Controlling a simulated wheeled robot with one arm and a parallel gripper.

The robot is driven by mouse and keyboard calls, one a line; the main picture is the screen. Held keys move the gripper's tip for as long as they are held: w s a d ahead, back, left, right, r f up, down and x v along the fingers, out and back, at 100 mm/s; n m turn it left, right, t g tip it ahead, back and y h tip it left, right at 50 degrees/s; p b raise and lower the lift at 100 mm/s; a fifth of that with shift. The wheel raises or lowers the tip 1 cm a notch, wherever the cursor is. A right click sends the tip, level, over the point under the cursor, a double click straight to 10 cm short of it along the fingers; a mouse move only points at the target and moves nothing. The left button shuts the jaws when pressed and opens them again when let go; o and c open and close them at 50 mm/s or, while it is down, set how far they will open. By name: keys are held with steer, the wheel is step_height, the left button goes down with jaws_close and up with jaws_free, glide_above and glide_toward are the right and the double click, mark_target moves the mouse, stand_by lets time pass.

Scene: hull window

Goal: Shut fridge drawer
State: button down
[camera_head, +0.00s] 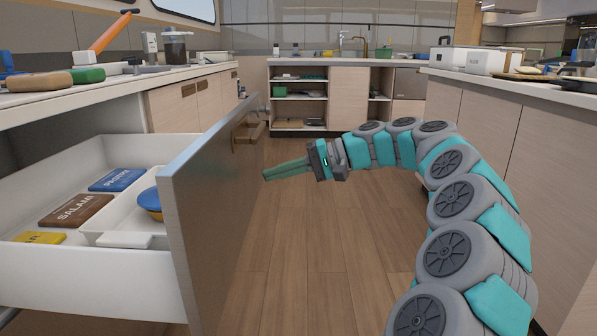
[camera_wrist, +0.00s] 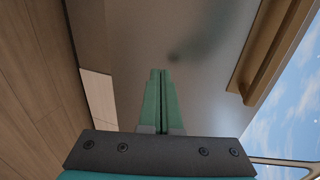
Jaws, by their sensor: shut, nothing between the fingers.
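The fridge drawer (camera_head: 205,205) is pulled out at the left in the head view, its tall grey front facing right. Inside it lie a blue packet (camera_head: 117,179), a brown salami packet (camera_head: 76,210) and a yellow packet (camera_head: 38,238), with a blue bowl (camera_head: 150,201) in a white inner bin. A wooden handle (camera_head: 249,131) sits high on the front; it also shows in the wrist view (camera_wrist: 268,50). My gripper (camera_head: 266,175) is shut and empty, its green fingers pointing at the drawer front. In the wrist view the fingertips (camera_wrist: 158,72) are close to the grey panel; contact cannot be told.
A counter (camera_head: 190,75) with a hammer (camera_head: 108,38) and jars runs above the drawer. Another counter (camera_head: 520,80) stands at the right. The wooden floor (camera_head: 300,240) between them is clear. Open shelves (camera_head: 300,98) stand at the back.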

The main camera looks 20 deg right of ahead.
mark_target(249, 176)
steer(key=shift+w+a, duration=0.3)
steer(key=shift+a, duration=0.35)
steer(key=shift+w+a, duration=0.25)
steer(key=shift+a, duration=0.35)
steer(key=shift+a, duration=0.15)
